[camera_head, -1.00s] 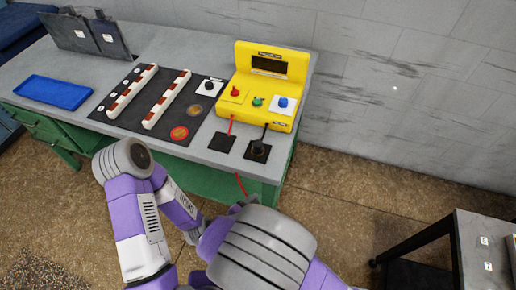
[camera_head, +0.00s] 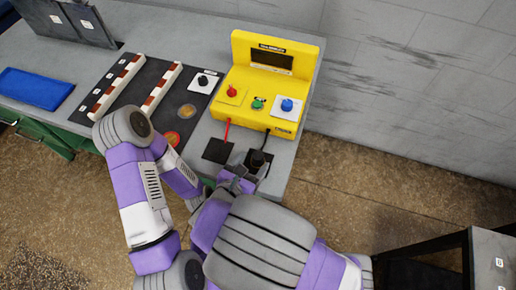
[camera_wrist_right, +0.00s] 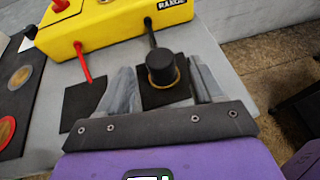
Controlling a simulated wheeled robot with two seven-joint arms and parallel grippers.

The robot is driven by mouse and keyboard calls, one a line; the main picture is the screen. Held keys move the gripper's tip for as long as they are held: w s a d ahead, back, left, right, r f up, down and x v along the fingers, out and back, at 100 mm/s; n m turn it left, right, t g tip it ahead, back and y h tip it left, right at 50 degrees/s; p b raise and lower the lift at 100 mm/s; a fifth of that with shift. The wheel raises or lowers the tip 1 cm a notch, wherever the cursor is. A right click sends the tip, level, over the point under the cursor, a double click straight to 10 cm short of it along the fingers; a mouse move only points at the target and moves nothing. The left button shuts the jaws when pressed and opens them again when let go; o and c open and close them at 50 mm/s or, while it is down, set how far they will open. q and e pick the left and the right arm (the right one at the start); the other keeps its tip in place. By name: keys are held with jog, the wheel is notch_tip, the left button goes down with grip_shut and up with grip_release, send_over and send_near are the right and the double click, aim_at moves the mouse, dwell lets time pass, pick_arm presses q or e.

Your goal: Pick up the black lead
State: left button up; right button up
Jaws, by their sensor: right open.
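The black lead is a black cable with a thick, upright round black plug (camera_head: 257,160), standing on a dark square pad at the front right of the bench. Its cable runs up to the yellow meter (camera_head: 268,75). My right gripper (camera_head: 242,178) is open and just in front of the plug in the head view. In the right wrist view the plug (camera_wrist_right: 160,68) shows between the two grey fingers of the right gripper (camera_wrist_right: 161,78), with visible gaps at both sides. I cannot tell its exact height relative to the plug. My left gripper is not in view.
A red lead (camera_head: 227,130) runs from the meter to another dark pad (camera_head: 217,150) left of the plug. A black mat with two striped bars (camera_head: 118,85) and a blue tray (camera_head: 35,90) lie further left. A grey wall stands behind; a small table (camera_head: 493,255) is at right.

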aim_at(261, 153)
jog(key=shift+w+d+f, duration=0.15)
jog(key=shift+d+f, duration=0.05)
jog(key=shift+d, duration=0.1)
jog(key=shift+w+d+f+b, duration=0.15)
jog(key=shift+w+b, duration=0.15)
jog(key=shift+w, duration=0.05)
jog(key=b+x, duration=0.1)
jog(key=x, duration=0.3)
jog(key=shift+w, duration=0.25)
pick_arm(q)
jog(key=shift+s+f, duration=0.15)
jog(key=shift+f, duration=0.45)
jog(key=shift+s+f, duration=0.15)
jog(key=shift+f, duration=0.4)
pick_arm(e)
jog(key=shift+c, duration=0.3)
jog(key=c, duration=1.1)
